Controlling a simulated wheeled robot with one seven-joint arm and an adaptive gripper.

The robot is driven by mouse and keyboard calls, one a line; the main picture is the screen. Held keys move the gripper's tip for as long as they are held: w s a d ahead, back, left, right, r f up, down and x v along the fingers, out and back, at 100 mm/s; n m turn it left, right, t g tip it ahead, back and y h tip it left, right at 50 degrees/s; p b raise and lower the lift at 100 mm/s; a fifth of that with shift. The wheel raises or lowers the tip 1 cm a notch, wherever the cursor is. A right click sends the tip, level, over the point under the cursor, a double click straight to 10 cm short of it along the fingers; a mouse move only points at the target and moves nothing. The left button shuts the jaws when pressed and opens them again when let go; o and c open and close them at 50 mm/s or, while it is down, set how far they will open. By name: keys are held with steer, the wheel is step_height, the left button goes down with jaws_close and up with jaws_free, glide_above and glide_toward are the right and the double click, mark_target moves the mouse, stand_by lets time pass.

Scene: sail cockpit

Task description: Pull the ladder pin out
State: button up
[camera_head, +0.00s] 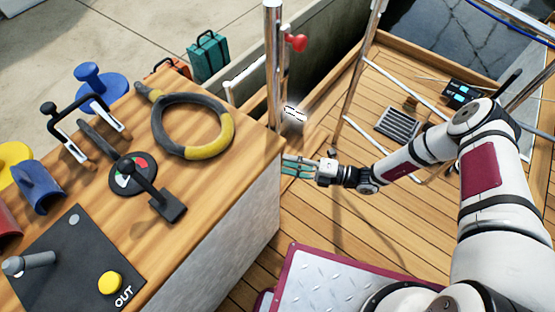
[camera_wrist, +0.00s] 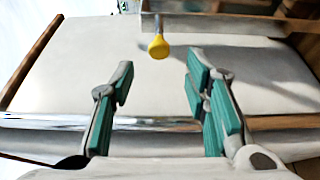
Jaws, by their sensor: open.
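My gripper (camera_head: 288,168) is open and empty, its teal-padded fingers reaching left past the corner of the wooden-topped console. In the wrist view my gripper (camera_wrist: 160,82) has its fingers spread on either side of the picture. A small yellow knob (camera_wrist: 158,47), likely the ladder pin's handle, hangs from a pale bracket ahead. It lines up between the fingers but lies beyond their tips, with no contact visible. In the head view I cannot make out this knob.
A metal post (camera_head: 273,65) with a red knob (camera_head: 297,42) rises beside the console (camera_head: 215,200), close to my gripper. A dark grate (camera_head: 397,124) lies on the open wooden deck (camera_head: 350,220).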

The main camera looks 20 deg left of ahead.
steer(key=d, duration=0.6)
steer(key=shift+w, duration=0.2)
